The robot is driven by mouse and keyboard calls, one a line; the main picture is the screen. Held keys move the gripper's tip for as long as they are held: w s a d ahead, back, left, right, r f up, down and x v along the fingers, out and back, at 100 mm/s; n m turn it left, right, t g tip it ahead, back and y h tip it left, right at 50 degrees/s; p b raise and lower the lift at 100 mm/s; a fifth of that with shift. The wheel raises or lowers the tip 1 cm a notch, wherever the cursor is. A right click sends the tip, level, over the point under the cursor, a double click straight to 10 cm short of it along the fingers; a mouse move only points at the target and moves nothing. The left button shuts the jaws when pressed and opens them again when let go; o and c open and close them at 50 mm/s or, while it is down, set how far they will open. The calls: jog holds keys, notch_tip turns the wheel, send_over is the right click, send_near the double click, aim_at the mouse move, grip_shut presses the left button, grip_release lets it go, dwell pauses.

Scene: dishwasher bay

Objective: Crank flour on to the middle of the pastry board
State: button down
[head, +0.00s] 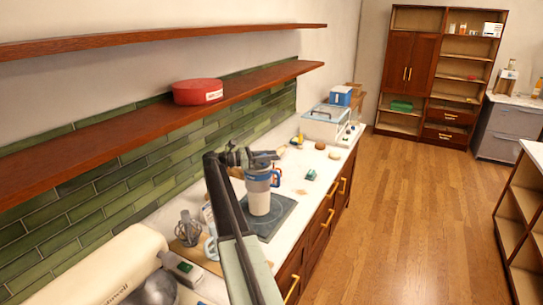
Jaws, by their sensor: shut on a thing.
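A white and blue-grey flour sifter (259,201) is upright over the dark grey pastry board (283,223). The fingers are small and dark, so the exact part gripped is unclear. I cannot tell whether the sifter's base touches the board. No flour is clearly visible on the bare part of the board. My arm hides the board's left side.
A small green block (311,175) and brown items lie beyond the board. A shelf with a red tin (197,91) overhangs the left.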

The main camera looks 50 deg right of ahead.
jog(key=shift+a+m+g+y, duration=0.15)
jog(key=shift+m+g+y, duration=0.15)
jog(key=c, duration=1.1)
grip_release()
jog(key=v, duration=0.7)
jog(key=shift+w+a, duration=0.2)
jog(key=shift+a, duration=0.1)
